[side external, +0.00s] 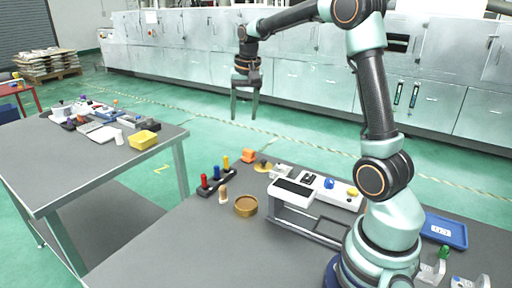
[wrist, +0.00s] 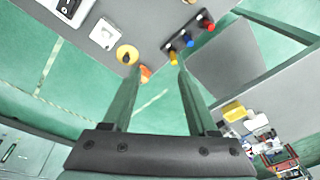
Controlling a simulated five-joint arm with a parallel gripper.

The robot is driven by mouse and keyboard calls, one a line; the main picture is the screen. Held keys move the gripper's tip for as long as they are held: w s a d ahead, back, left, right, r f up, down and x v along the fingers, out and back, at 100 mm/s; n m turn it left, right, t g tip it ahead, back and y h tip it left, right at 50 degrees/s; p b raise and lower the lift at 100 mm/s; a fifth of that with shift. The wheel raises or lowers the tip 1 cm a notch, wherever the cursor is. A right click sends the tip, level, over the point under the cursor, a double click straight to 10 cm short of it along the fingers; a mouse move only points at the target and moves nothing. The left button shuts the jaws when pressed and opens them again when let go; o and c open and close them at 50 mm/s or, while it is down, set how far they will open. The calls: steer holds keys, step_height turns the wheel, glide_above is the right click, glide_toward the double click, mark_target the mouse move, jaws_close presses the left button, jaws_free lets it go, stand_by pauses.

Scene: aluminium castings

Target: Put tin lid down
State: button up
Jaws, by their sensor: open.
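My gripper (side external: 244,116) is open and empty, raised high with its fingers pointing down, apart from everything on the table. In the wrist view its fingers (wrist: 158,68) are spread with nothing between them. A round yellow disc with a dark knob, which looks like the tin lid (side external: 262,167), lies flat near the table's far edge. It also shows in the wrist view (wrist: 127,56), left of the fingertips. A round golden-brown tin (side external: 246,207) stands apart from it, nearer the camera. The tin does not show clearly in the wrist view.
A rack with red, blue and yellow pegs (side external: 214,182) stands left of the disc. An orange part (side external: 249,156) is beside the disc. A raised white panel (side external: 318,187) with knobs and a blue tray (side external: 444,231) are right. Grey table (side external: 190,245) is bare at the front left.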

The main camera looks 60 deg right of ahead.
steer(key=s+a+r+n+t, duration=0.1)
steer(key=s+a+n+t, duration=0.2)
steer(key=s+a+n, duration=0.6)
steer(key=s+a, duration=0.5)
steer(key=a, duration=0.4)
steer(key=shift+s+a+r+n+t+y, duration=0.3)
steer(key=shift+a+r+n+t+y, duration=0.05)
steer(key=shift+n+t+y, duration=0.05)
steer(key=o, duration=0.5)
steer(key=shift+o, duration=0.8)
steer(key=shift+w+d+r+m, duration=0.15)
steer(key=shift+w+d+m, duration=0.05)
steer(key=shift+w+m, duration=0.1)
steer(key=w+d+f+m+g+h, duration=0.1)
steer(key=w+d+m+h, duration=0.1)
steer(key=w+d+m, duration=1.45)
step_height(320, 180, down, 9)
steer(key=w+m, duration=0.1)
steer(key=shift+d, duration=0.25)
